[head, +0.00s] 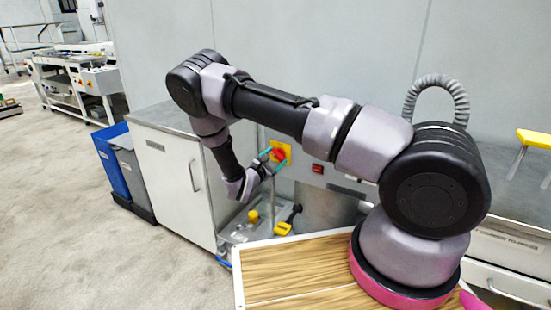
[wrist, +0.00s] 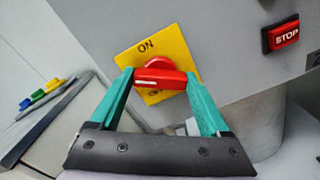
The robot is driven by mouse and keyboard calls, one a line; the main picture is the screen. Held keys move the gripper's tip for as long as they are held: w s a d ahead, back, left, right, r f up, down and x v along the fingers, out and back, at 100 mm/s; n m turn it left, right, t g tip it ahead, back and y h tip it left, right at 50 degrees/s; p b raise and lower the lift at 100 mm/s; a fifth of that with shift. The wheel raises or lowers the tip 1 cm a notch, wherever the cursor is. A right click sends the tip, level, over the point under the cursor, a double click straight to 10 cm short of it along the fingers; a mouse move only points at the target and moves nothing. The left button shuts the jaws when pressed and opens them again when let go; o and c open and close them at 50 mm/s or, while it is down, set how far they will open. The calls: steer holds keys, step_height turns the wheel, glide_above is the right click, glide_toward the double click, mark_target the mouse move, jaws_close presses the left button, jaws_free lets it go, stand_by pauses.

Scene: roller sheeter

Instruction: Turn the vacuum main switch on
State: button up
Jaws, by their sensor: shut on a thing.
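The vacuum main switch is a red rotary knob (wrist: 160,78) on a yellow plate (wrist: 178,45). The plate reads ON at its top; a lower label is partly hidden behind the knob. The knob's bar lies roughly crosswise in the wrist view, with a white mark toward its left end. My gripper (wrist: 159,80) has its teal fingers at both ends of the bar, shut on it. In the head view the red knob (head: 279,154) sits on the grey machine front, with my gripper (head: 271,163) at it.
A red STOP button (wrist: 284,35) is right of the switch, also in the head view (head: 318,169). A white cabinet (head: 170,175) stands left of the switch. Yellow-handled parts (head: 283,229) lie below it. A grey corrugated hose (head: 437,82) arches at the right.

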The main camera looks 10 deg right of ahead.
steer(key=m, duration=0.5)
steer(key=shift+m, duration=0.3)
steer(key=m, duration=0.5)
steer(key=shift+f+m, duration=0.1)
steer(key=shift+m, duration=0.2)
steer(key=o, duration=1.2)
steer(key=shift+s, duration=0.1)
steer(key=v, duration=1)
steer(key=shift+s+a, duration=0.25)
